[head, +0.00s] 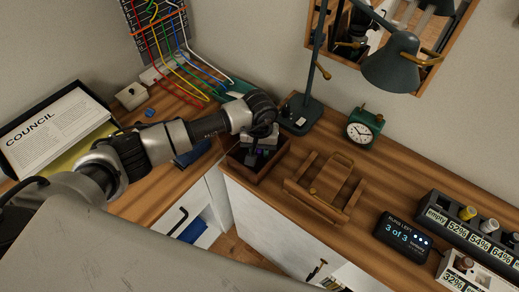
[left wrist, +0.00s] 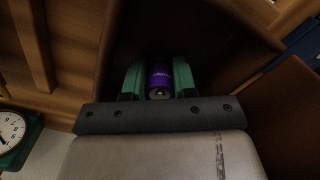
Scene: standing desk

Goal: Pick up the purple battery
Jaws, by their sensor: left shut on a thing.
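The purple battery (left wrist: 159,76) stands between the two green fingers of my left gripper (left wrist: 158,84) in the left wrist view, with its metal end toward the camera. The fingers touch it from both sides and are shut on it. In the head view my left gripper (head: 262,148) reaches down into a small dark wooden box (head: 244,171) at the desk corner, and the battery is mostly hidden there. The box walls also show around the gripper in the left wrist view (left wrist: 215,40). My right gripper is not in view.
A wooden holder (head: 322,192) stands right of the box. A dark lamp (head: 303,113) and a green clock (head: 363,127) stand behind. A small display (head: 402,237) and a labelled battery rack (head: 457,226) are at the right. Bare desk lies between the clock and the rack.

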